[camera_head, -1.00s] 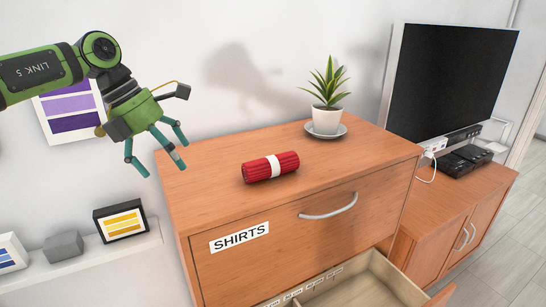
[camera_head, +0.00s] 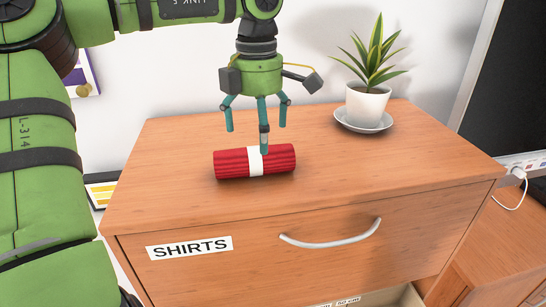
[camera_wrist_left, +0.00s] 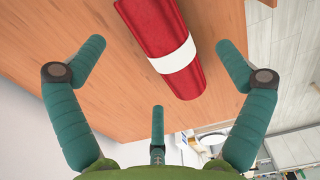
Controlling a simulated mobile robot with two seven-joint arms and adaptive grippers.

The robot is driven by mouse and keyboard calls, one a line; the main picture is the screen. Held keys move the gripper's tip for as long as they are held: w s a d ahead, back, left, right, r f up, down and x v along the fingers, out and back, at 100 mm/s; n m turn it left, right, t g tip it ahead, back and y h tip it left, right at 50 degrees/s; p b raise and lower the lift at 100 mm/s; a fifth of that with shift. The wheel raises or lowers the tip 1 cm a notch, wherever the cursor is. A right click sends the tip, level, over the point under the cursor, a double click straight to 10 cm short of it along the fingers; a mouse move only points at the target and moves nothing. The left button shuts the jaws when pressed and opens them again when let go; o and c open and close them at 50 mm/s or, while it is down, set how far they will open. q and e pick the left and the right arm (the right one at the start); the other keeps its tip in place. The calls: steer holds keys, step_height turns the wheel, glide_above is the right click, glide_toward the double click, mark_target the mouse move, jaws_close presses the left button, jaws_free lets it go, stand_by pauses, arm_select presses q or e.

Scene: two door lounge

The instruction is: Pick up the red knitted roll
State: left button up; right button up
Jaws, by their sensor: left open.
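The red knitted roll (camera_head: 228,163) with a white band lies on its side on top of the wooden dresser (camera_head: 190,215). My left gripper (camera_head: 259,130) is open above the roll, fingers pointing down, with one finger overlapping the white band in the head view. In the left wrist view the roll (camera_wrist_left: 150,25) lies beyond the spread fingers of the left gripper (camera_wrist_left: 155,75), with nothing between them. Whether any finger touches the roll I cannot tell. My right gripper is not in view.
A potted plant (camera_head: 367,102) on a saucer (camera_head: 342,118) stands at the dresser's back right. The dresser front has a SHIRTS label (camera_head: 190,248) and a handle (camera_head: 330,240); a drawer below is open (camera_head: 405,297). A dark television (camera_head: 510,110) stands at right.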

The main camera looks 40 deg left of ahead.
mark_target(249, 148)
arm_select(q)
steer(key=f+p, duration=0.1)
steer(key=s+a+f+p, duration=0.1)
steer(key=shift+s+f, duration=0.3)
steer(key=shift+f, duration=0.1)
steer(key=shift+w+f, duration=0.25)
steer(key=shift+f, duration=0.35)
steer(key=shift+w+f, duration=0.2)
steer(key=shift+f, duration=0.7)
steer(key=shift+s+r, duration=0.1)
steer(key=c, duration=1.1)
steer(key=shift+c, duration=1)
steer(key=shift+r, duration=0.1)
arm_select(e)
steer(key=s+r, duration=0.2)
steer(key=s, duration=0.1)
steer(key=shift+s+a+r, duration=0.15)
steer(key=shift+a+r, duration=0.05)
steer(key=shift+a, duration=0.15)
